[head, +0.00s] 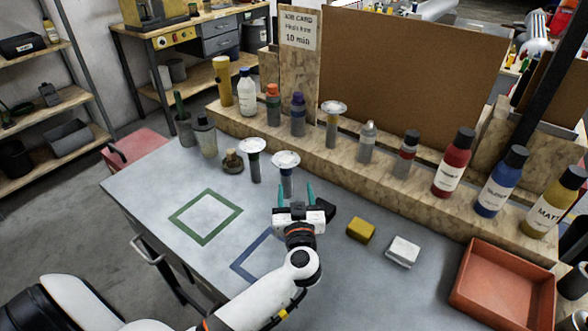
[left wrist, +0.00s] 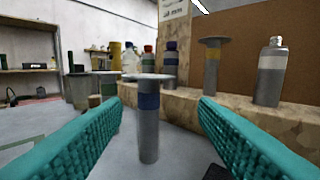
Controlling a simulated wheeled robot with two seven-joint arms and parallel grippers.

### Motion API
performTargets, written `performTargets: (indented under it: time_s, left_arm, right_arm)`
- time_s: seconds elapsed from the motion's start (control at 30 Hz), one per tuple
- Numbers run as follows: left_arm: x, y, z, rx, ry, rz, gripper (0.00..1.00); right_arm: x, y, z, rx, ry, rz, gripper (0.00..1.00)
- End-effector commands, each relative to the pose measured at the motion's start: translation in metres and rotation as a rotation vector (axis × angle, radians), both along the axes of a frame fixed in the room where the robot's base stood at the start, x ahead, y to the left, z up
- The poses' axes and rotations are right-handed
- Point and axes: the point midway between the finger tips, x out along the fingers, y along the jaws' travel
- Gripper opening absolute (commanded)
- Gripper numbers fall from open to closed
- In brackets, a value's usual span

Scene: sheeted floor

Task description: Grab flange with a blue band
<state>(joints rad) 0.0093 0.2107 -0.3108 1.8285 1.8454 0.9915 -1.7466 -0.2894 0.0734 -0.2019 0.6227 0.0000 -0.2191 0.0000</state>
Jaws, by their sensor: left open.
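The flange with a blue band (head: 287,182) stands upright on the grey table, a grey post with a wide pale disc on top. In the left wrist view its blue band (left wrist: 149,101) shows between my two teal fingers, near or just past their tips. My left gripper (head: 296,194) is open and empty, close in front of this flange. I see no contact between them. A flange with a green band (head: 253,163) stands just left of it. A flange with a yellow band (head: 333,125) stands on the wooden ledge behind. My right gripper is not in view.
Several bottles line the ledge (head: 390,189). A green square outline (head: 206,216) marks clear table. A yellow block (head: 361,230), a white block (head: 403,251) and a red tray (head: 467,297) lie to the right.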

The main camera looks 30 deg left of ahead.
Motion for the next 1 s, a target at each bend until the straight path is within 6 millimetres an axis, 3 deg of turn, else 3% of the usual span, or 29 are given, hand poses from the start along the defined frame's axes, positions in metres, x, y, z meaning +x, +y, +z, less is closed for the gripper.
performTargets:
  time_s: [0.17, 0.4, 1.0]
  left_arm:
    - [0.008, 0.018, -0.010, -0.009, 0.059, 0.062, 0.54]
    - [0.040, 0.044, -0.010, -0.009, 0.058, 0.062, 0.54]
    - [0.088, 0.086, -0.015, -0.010, 0.058, 0.059, 0.54]
  right_arm:
    - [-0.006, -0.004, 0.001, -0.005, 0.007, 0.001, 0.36]
    - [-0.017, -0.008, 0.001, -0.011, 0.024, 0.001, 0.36]
    - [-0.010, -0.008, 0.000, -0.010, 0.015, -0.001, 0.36]
